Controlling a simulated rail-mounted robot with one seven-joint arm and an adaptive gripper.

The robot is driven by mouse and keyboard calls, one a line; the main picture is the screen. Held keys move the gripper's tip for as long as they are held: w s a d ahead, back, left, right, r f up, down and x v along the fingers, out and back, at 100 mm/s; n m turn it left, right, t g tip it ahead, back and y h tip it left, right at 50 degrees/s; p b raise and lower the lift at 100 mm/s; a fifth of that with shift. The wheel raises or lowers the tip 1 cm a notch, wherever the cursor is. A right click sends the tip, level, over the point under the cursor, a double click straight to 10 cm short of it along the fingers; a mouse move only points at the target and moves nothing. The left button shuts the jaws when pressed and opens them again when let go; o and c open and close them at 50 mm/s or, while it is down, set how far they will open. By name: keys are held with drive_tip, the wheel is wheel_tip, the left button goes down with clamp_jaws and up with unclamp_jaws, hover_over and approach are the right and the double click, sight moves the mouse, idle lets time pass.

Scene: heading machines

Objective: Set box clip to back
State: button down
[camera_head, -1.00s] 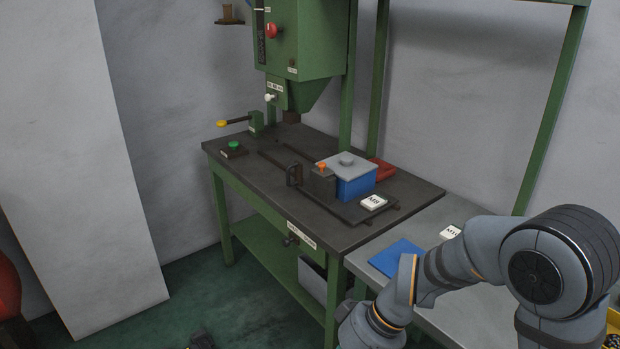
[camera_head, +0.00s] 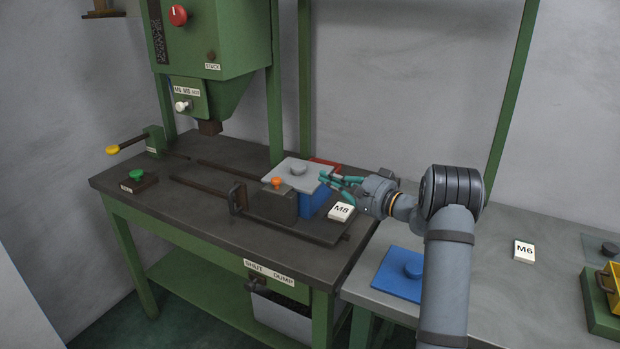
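A dark block with an orange knob (camera_head: 276,182) sits directly in front of the box. A dark upright bracket (camera_head: 237,197) stands at the block's left on the rail. No part is labelled as the box clip, so I cannot tell for certain which one it is. My gripper (camera_head: 326,182) points left with its teal fingers apart, at the right edge of the lid. It appears empty; whether it touches the lid is unclear. It hides part of the box's right side.
A white M8 tag (camera_head: 341,212) lies just below my gripper. A red tray (camera_head: 325,162) is partly hidden behind the box. The green machine head (camera_head: 212,40) hangs above the bench's left.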

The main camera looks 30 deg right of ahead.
sight(278, 183)
drive_tip(key=p+x, duration=0.1)
drive_tip(key=x, duration=0.2)
drive_tip(key=p+x, duration=0.1)
drive_tip(key=x, duration=0.1)
drive_tip(key=p+x, duration=0.1)
drive_tip(key=x, duration=0.2)
drive_tip(key=shift+w+a, duration=0.2)
drive_tip(key=shift+a, duration=0.2)
drive_tip(key=shift+s+a+f+p, duration=0.15)
drive_tip(key=shift+a+f+p, duration=0.1)
drive_tip(key=shift+a, duration=0.65)
drive_tip(key=shift+s+a+f+p, duration=0.1)
drive_tip(key=shift+a+f+p, duration=0.1)
drive_tip(key=shift+a, duration=0.7)
drive_tip(key=shift+s+f, duration=0.1)
